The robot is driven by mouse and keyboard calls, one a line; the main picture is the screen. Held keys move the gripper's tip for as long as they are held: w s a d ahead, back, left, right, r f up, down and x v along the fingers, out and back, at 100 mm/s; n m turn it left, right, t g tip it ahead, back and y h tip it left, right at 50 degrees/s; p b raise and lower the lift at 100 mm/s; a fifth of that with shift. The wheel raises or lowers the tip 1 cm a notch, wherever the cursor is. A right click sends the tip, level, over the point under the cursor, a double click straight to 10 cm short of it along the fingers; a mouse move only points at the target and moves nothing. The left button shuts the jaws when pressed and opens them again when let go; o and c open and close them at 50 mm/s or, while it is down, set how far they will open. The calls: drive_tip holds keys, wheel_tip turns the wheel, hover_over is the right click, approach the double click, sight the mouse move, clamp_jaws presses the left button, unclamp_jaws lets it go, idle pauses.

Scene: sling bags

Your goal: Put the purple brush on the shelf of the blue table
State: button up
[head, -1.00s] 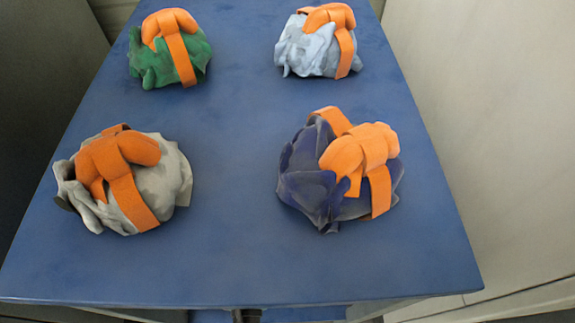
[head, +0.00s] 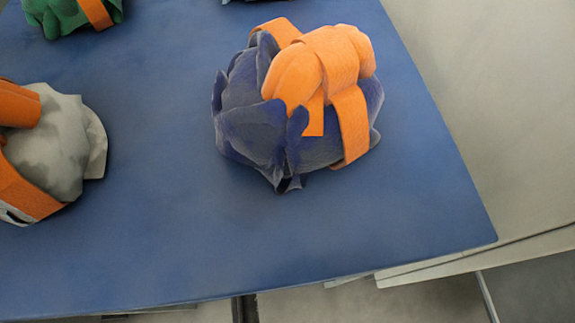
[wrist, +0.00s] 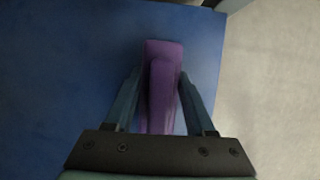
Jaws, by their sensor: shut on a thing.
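The purple brush (wrist: 163,62) is between the two fingers of my gripper (wrist: 160,92) in the wrist view. My gripper is shut on it, and the brush's far end sticks out past the fingertips. Behind it is a blue surface (wrist: 60,80); I cannot tell whether the brush touches it. The blue table (head: 200,240) fills most of the head view, seen from above. Its shelf is not clearly seen in the head view. The brush and my gripper do not show in the head view.
A dark blue sling bag with orange straps (head: 245,130) sits on the tabletop. A grey bag (head: 60,145) is at the left, a green bag (head: 60,12) at the top left. Bare tabletop lies along the front edge. Pale floor (wrist: 270,80) lies right of the blue surface.

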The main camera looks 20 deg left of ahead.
drive_tip(key=shift+f, duration=0.15)
drive_tip(key=o, duration=1.3)
drive_tip(key=shift+f, duration=0.1)
drive_tip(key=p+v, duration=0.7)
drive_tip(key=v, duration=0.5)
drive_tip(key=shift+a, duration=0.1)
